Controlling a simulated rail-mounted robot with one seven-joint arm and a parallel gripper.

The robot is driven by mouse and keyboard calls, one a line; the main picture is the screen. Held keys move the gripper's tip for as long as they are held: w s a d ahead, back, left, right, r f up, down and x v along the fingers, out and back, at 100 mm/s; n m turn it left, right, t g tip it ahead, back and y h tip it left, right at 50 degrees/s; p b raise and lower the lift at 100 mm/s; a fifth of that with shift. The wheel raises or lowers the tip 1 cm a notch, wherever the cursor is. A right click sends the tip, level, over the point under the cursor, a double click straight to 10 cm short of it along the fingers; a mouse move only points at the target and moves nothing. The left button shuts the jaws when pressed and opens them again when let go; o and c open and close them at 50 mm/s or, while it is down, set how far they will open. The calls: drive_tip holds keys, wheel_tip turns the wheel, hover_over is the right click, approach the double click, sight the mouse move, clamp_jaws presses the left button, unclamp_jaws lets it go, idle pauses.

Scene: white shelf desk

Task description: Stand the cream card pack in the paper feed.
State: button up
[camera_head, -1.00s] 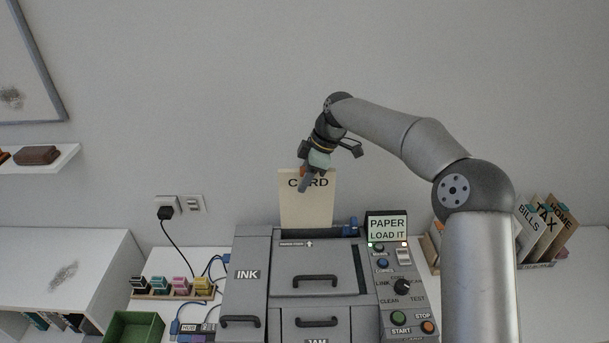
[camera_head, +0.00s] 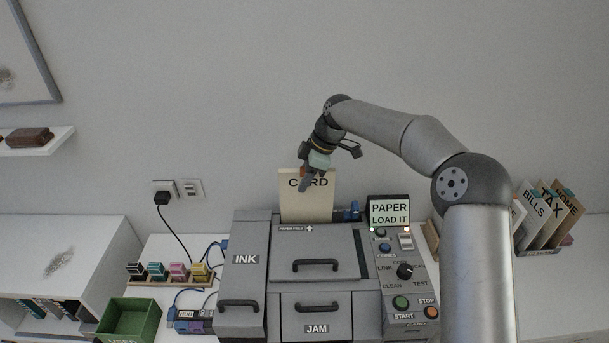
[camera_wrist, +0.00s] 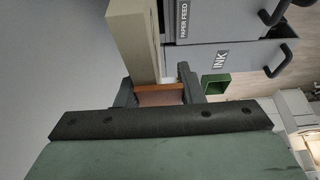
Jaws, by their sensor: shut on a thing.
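The cream card pack (camera_head: 306,207), marked CARD, stands upright at the back of the grey printer in the head view. My gripper (camera_head: 304,184) is shut on its upper edge, covering part of the lettering. The pack's lower edge meets the paper feed (camera_head: 291,228) at the printer's top rear; the printer hides how deep it sits. In the wrist view the pack (camera_wrist: 133,35) shows edge-on beyond my fingers (camera_wrist: 160,93), close beside the printer face with the PAPER FEED label (camera_wrist: 183,20).
The printer's display (camera_head: 389,213) reads PAPER LOAD IT. Blue parts (camera_head: 352,211) stand right of the pack. Ink bottles (camera_head: 170,272) and a green bin (camera_head: 130,320) are at left; a file holder (camera_head: 548,218) is at right.

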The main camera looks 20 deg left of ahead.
sight(305, 198)
drive_tip(key=shift+f+b, duration=2.1)
drive_tip(key=shift+f, duration=1.6)
drive_tip(key=o, duration=1)
drive_tip(key=v, duration=1.7)
drive_tip(key=shift+r+b, duration=0.25)
drive_tip(key=shift+b, duration=0.1)
